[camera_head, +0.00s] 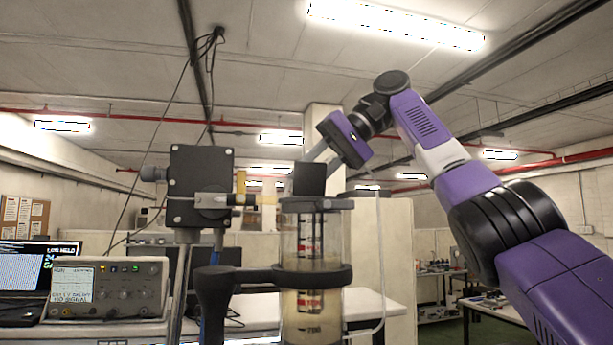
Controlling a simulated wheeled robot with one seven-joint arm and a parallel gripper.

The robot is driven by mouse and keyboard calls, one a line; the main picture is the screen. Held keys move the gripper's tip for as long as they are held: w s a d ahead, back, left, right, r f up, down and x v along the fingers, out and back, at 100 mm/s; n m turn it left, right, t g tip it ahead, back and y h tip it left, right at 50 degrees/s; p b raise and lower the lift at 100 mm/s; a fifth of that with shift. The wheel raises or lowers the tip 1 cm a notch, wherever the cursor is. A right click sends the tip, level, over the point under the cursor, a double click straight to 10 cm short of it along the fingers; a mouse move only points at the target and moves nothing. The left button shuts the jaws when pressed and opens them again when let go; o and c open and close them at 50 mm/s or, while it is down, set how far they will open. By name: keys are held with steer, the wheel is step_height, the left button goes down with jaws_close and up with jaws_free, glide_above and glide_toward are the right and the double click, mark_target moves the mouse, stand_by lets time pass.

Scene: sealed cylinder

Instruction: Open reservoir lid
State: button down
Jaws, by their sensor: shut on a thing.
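The reservoir (303,305) is a clear upright cylinder with red markings, held by a dark ring clamp (335,278). A dark collar (335,204) sits around its top. The reservoir lid (309,179) shows as a black square piece standing upright above the collar, seen nearly face on. My gripper (312,158) reaches down from the upper right, its pale fingers shut at the lid's upper edge. The fingertips are partly hidden behind the lid, so the exact grip is not clear.
A dark box (201,187) on a post stands close left of the reservoir, with a fitting reaching towards it. A bench instrument (108,289) and a screen (40,268) are at the left. A thin tube (381,270) runs down the right. Open air lies above.

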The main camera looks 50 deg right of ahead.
stand_by(0.3)
steer(key=c, duration=1.2)
jaws_free()
steer(key=shift+c, duration=0.2)
steer(key=shift+f, duration=0.1)
